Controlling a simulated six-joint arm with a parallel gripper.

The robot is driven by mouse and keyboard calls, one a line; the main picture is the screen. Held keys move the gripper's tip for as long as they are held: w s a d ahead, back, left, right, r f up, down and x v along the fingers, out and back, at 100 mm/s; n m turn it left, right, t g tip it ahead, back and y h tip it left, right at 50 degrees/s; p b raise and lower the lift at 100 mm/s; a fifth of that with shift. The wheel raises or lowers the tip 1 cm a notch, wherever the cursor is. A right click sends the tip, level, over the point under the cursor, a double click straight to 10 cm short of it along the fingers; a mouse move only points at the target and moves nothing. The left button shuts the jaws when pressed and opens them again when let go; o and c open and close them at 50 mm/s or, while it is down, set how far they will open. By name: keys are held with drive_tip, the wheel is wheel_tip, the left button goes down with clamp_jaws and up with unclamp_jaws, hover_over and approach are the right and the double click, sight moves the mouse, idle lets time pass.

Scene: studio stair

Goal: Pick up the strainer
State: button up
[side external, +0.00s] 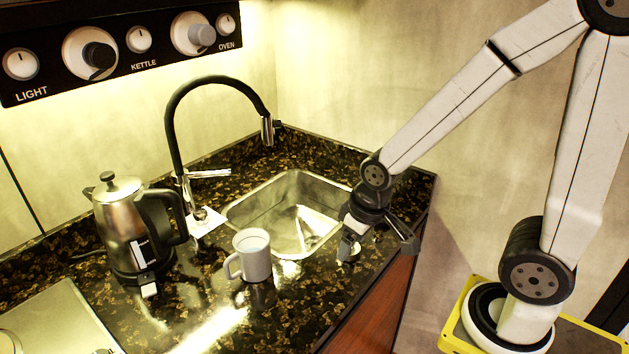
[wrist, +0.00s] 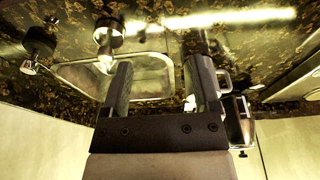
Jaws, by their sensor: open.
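My gripper (side external: 376,247) is open above the counter at the right side of the sink, with its fingers pointing down. In the wrist view its two fingers (wrist: 160,62) stand apart, with no held object visible between them. A small pale round thing (side external: 355,251) shows low beside the left finger in the side view; it may be the strainer, but it is partly hidden and too small to be sure. I cannot pick out the strainer with certainty in the wrist view.
The steel sink (side external: 247,209) is set into the dark speckled counter (side external: 310,305). A black tap (side external: 172,125) arches behind it. A white mug (side external: 256,262) stands in front, and a steel kettle (side external: 118,225) at left. Walls close off the back.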

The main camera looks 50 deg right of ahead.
drive_tip(key=shift+w+v, duration=0.5)
drive_tip(key=shift+v, duration=1.75)
drive_tip(key=w+d+m+t+y, duration=0.1)
drive_tip(key=d+m+t+y, duration=0.5)
drive_tip(key=m, duration=0.8)
drive_tip(key=w+d+m+t+y, duration=0.1)
drive_tip(key=d+m+y, duration=0.2)
drive_tip(key=d+m, duration=0.75)
drive_tip(key=a+f, duration=0.1)
drive_tip(key=f, duration=0.2)
drive_tip(key=a+f+m, duration=0.1)
drive_tip(key=f, duration=0.2)
drive_tip(key=a+f+m, duration=0.1)
drive_tip(key=f, duration=0.2)
drive_tip(key=shift+w+f+m+y, duration=0.15)
drive_tip(key=shift+f+m+y, duration=0.1)
drive_tip(key=shift+y, duration=0.05)
drive_tip(key=shift+f, duration=0.75)
drive_tip(key=shift+x, duration=1.3)
